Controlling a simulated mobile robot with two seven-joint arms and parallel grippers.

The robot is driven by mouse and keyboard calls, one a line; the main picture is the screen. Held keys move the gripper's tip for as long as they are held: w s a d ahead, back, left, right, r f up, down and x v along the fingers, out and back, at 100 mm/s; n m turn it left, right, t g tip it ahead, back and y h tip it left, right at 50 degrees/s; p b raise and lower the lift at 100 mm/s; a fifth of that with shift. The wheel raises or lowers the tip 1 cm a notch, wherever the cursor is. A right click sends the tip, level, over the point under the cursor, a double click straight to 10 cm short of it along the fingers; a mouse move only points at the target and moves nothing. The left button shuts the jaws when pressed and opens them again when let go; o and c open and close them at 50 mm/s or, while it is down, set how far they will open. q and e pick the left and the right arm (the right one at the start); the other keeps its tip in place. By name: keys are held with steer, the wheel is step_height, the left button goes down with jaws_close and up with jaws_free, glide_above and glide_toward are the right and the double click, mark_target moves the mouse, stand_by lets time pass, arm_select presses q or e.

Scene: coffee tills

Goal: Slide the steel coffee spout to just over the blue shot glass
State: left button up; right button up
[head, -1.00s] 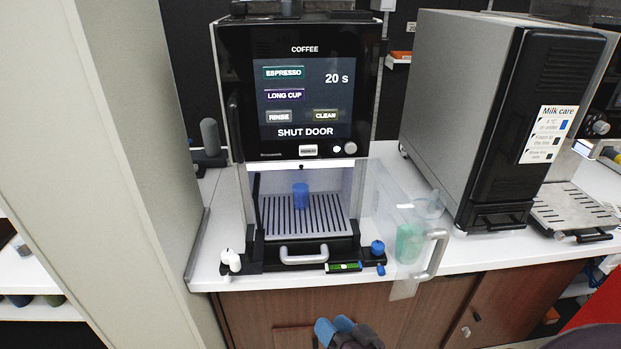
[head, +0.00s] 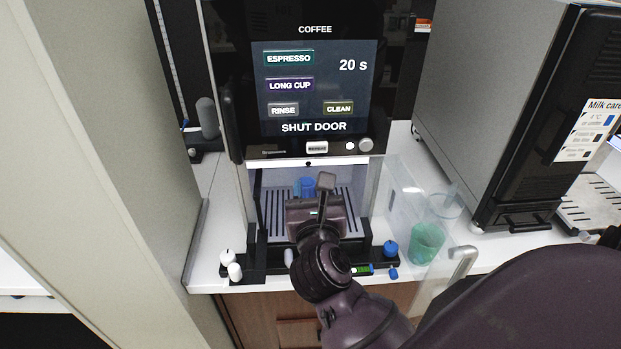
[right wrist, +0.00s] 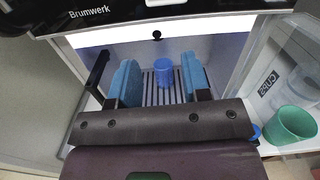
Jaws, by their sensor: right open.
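The blue shot glass (head: 308,187) stands on the slatted drip grate inside the coffee machine's open bay, partly hidden by my right gripper. It also shows in the right wrist view (right wrist: 163,70). A small steel-coloured block (head: 317,148) sits low on the machine's front panel, above the bay; I cannot tell whether it is the coffee spout. No other spout shows clearly. My right gripper (right wrist: 160,64) is open and empty at the mouth of the bay, its two blue fingers either side of the glass in the wrist view and apparently nearer than it. My left gripper is not in view.
The clear bay door (head: 405,200) hangs open to the right, with a green cup (head: 427,243) beside it. White knobs (head: 234,271) and a blue knob (head: 390,248) flank the bay's front. A tall pale panel stands left; the milk unit (head: 490,110) stands right.

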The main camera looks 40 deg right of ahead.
mark_target(308, 165)
steer(key=shift+m, duration=0.5)
steer(key=x, duration=0.8)
steer(key=shift+w+f, duration=0.1)
steer(key=shift+w, duration=0.2)
steer(key=shift+s+a+f+y, duration=0.1)
steer(key=shift+a+y, duration=0.05)
steer(key=shift+y, duration=0.15)
steer(key=c, duration=0.7)
